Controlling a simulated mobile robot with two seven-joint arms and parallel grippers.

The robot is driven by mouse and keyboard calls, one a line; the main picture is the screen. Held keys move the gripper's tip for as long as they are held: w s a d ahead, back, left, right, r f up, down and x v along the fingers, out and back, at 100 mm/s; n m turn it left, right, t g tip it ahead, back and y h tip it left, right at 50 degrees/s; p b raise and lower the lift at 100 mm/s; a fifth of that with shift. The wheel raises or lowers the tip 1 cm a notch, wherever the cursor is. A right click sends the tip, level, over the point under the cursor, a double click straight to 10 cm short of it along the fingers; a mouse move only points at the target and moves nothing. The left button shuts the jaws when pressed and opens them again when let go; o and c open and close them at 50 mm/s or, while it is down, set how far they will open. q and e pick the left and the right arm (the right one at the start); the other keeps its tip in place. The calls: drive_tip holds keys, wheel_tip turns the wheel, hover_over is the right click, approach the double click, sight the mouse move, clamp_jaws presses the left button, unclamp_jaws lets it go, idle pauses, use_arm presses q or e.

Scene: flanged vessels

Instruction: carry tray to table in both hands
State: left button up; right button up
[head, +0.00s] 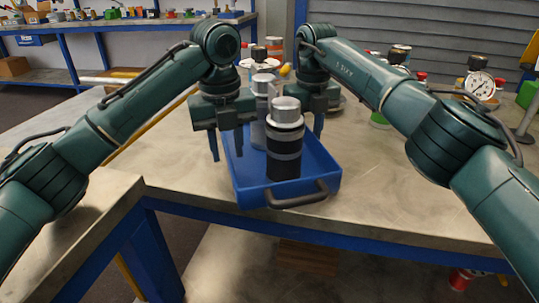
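The blue tray (327,176) lies on the near metal-topped table, close to its front edge, with a dark handle (297,195) towards me. In it stand a black vessel with a silver cap (285,152) and a silver-grey vessel (259,105) behind it. My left gripper (226,146) points down at the tray's left side, its fingers apart and empty. My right gripper (308,125) points down at the tray's right side. One of its fingers shows alone, apart from the palm's middle; the other is hidden behind the black vessel. Neither gripper visibly holds the tray.
The near table (400,185) has bare room right of the tray. A gauge (480,86), jars and a green box (527,93) stand at its back right. More vessels (274,45) stand behind my grippers. Another blue-framed bench (130,22) stands at the far left.

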use_arm(q)
wheel_tip(320, 180, up, 8)
drive_tip(key=shift+s+f, duration=0.1)
drive_tip(key=shift+s, duration=0.05)
use_arm(e)
drive_tip(key=shift+w+a+f, duration=0.15)
drive_tip(key=shift+a+f, duration=0.05)
use_arm(q)
drive_tip(key=shift+p, duration=0.3)
use_arm(e)
drive_tip(key=shift+r, duration=3.65)
drive_tip(key=shift+d, duration=0.1)
